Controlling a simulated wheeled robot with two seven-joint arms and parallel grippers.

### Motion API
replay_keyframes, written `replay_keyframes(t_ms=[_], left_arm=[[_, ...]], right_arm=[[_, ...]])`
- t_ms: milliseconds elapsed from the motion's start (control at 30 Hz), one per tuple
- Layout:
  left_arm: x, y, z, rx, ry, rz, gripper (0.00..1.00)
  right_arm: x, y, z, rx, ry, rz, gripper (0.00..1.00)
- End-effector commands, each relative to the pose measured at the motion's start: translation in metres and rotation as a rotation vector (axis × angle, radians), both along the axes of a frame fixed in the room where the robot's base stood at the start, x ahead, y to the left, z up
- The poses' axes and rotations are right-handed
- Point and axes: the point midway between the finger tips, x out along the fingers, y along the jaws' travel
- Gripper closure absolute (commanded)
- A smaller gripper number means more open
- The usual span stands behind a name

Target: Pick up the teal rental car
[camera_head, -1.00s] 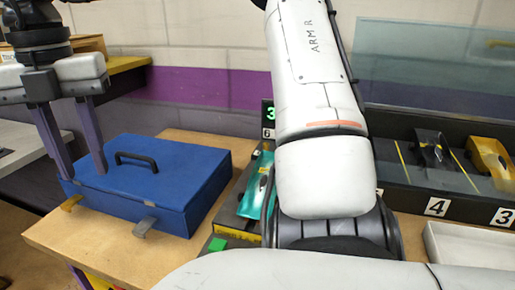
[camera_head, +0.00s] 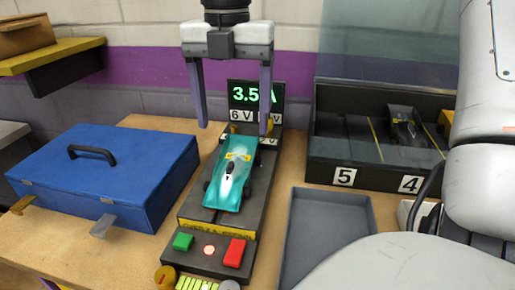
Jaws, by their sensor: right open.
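The teal rental car (camera_head: 234,172) rests on a dark test stand (camera_head: 190,214), upright, its long side running away from me. It has a white patch and a yellow label. My right gripper (camera_head: 235,130) hangs above the far end of the car, fingers pointing down. Its two purple fingers are wide apart, one on each side of the car's line, with nothing between them. It looks higher than the car and does not seem to touch it. My left gripper is not in view.
A lit display (camera_head: 255,95) stands behind the car. A blue case (camera_head: 105,175) is to the left. An empty grey tray (camera_head: 325,228) lies to the right. A numbered rack (camera_head: 375,175) with a black car (camera_head: 404,128) stands behind it. My right arm fills the right edge.

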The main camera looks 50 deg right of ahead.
Motion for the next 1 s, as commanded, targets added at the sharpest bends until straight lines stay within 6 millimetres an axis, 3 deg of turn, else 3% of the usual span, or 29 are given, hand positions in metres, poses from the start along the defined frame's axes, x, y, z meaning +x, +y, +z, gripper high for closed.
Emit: replay_keyframes(t_ms=[100,367,633,967,1000], left_arm=[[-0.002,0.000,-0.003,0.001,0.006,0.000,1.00],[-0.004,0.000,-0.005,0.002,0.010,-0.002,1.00],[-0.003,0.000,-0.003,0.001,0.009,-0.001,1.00],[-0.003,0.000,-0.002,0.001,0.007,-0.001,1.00],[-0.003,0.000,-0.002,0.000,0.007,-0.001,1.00]], right_arm=[[-0.001,0.000,-0.022,0.002,0.005,0.002,0.25],[-0.003,-0.001,-0.044,0.001,0.003,-0.004,0.25],[-0.004,0.002,-0.083,0.001,0.004,-0.005,0.25],[-0.003,0.002,-0.091,0.000,-0.001,-0.007,0.25],[-0.003,0.002,-0.091,0.000,-0.001,-0.007,0.30]])
